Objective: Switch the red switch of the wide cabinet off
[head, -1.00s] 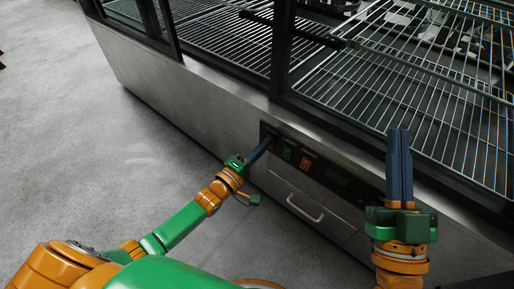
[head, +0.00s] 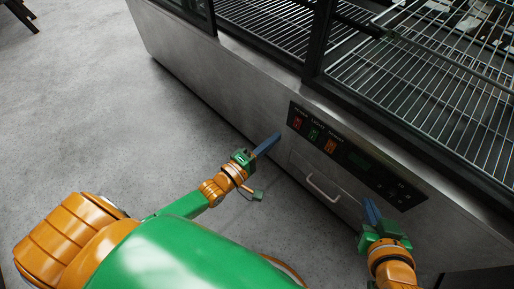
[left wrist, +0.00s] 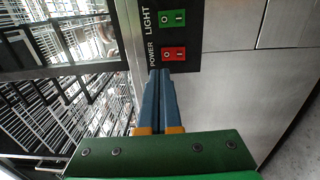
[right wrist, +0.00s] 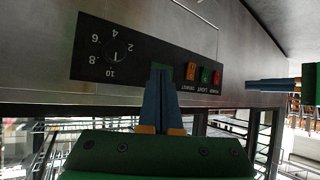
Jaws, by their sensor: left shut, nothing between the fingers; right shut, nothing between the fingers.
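The wide cabinet (head: 230,85) is a steel display case with a black control panel on its front. Its red switch (head: 297,122), marked POWER, is leftmost in a row with a green and an orange switch. The red switch (left wrist: 174,54) shows O and I marks in the left wrist view; I cannot tell which side is pressed. It also shows in the right wrist view (right wrist: 217,77). My left gripper (head: 277,137) is shut and empty, a little left of and below the red switch, apparently apart from it. My right gripper (head: 369,203) is shut and empty, below the panel's right part.
The green switch (head: 313,134) and orange switch (head: 330,146) sit close beside the red one. A dial (right wrist: 115,50) is on the panel. A handle (head: 323,188) sticks out below it. Wire shelves (head: 430,90) fill the case above.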

